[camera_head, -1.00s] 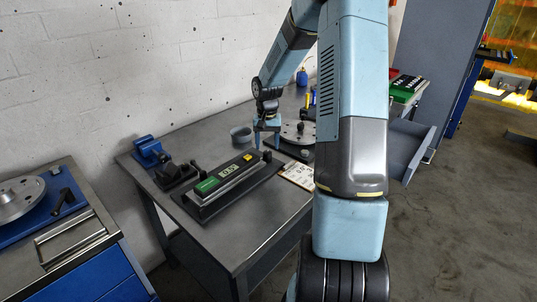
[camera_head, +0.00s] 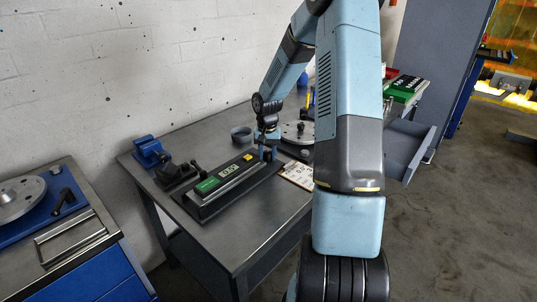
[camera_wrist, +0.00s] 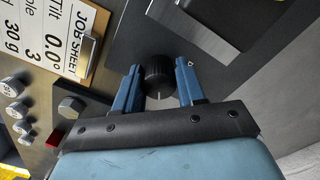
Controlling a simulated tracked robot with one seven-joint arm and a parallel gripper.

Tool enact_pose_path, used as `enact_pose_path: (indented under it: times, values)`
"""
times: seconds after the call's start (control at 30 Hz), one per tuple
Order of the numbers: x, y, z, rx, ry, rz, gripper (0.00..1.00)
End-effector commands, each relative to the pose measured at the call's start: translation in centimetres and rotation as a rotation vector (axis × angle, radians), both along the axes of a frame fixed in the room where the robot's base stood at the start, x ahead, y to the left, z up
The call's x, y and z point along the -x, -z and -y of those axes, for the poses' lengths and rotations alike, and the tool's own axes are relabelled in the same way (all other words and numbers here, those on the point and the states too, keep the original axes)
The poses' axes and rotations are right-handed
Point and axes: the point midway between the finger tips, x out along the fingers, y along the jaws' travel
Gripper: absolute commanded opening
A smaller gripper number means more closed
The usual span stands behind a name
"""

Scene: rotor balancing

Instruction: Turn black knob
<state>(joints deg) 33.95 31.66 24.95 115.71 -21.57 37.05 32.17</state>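The black knob (camera_wrist: 159,70) is a ribbed cylinder on a dark grey panel in the wrist view, with a white line at its near edge. My gripper (camera_wrist: 158,72) is open, with one blue finger on each side of the knob. Narrow gaps seem to show beside the knob; firm contact cannot be made out. In the head view my gripper (camera_head: 267,153) is down at the right end of the black balancing unit (camera_head: 205,212), which has a green label and a small display. The knob is not discernible there.
The unit stands on a grey workbench (camera_head: 245,235). A job sheet (camera_wrist: 62,35) on a clipboard, a hex bolt (camera_wrist: 71,106) and several round weights lie left in the wrist view. A blue vise (camera_head: 147,150), a cup (camera_head: 241,134) and a rotor disc (camera_head: 300,131) are nearby.

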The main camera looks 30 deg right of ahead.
Motion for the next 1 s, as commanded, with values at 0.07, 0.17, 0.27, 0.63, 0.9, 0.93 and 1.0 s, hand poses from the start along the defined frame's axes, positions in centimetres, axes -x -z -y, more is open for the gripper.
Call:
enact_pose_path:
  times: [0.07,0.17,0.27,0.63,0.9,0.93,1.0]
  values:
    - [0.0,-0.01,0.01,0.0,0.0,0.0,0.31]
    - [-0.01,-0.01,0.0,0.0,0.0,0.0,0.22]
    - [-0.02,-0.02,-0.01,0.0,0.0,0.0,0.12]
    - [-0.01,-0.05,0.3,0.0,-0.033,0.002,0.05]
    - [-0.02,-0.07,0.22,0.0,-0.192,0.002,0.05]
    - [-0.03,-0.07,0.21,0.0,-0.218,0.002,0.05]
    - [-0.02,-0.06,0.22,0.001,-0.279,0.002,0.05]
